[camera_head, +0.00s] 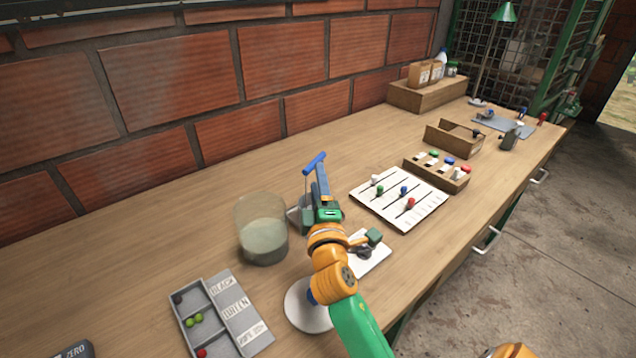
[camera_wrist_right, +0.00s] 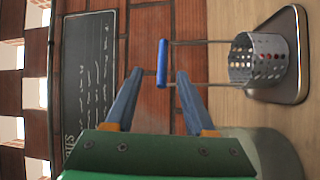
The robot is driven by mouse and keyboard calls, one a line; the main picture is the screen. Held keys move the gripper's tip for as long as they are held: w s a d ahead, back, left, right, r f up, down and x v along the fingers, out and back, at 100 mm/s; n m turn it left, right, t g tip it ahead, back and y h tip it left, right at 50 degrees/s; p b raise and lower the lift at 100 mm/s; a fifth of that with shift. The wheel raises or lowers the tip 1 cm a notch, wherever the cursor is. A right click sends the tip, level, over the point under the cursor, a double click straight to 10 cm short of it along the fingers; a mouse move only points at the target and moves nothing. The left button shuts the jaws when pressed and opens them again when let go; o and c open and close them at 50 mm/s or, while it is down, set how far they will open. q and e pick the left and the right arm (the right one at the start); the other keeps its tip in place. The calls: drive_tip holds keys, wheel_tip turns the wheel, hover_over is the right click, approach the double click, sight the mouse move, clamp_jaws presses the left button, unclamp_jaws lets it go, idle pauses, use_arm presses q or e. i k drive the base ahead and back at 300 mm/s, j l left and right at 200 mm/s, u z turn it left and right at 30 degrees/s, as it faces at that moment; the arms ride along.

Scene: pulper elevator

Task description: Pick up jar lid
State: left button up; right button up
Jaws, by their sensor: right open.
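A pale round disc (camera_head: 303,312), which looks like the jar lid, lies flat on the wooden bench, partly hidden behind my right arm. The glass jar (camera_head: 262,230) stands farther back and to the left, with cloudy greenish contents. My right gripper (camera_head: 320,180) is open above the bench, to the right of the jar and away from the disc. In the right wrist view its two blue fingers (camera_wrist_right: 160,75) are apart, with a blue handle (camera_wrist_right: 162,63) showing between and beyond them. My left gripper is not in view.
The blue handle belongs to a perforated metal basket (camera_wrist_right: 262,62) on a metal tray (camera_wrist_right: 296,85). A grey sorting tray (camera_head: 245,325) lies front left. A white board with colored pegs (camera_head: 400,197) and wooden boxes stand to the right. A brick wall backs the bench.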

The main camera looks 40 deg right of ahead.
sight(304, 312)
drive_tip(key=k, duration=1)
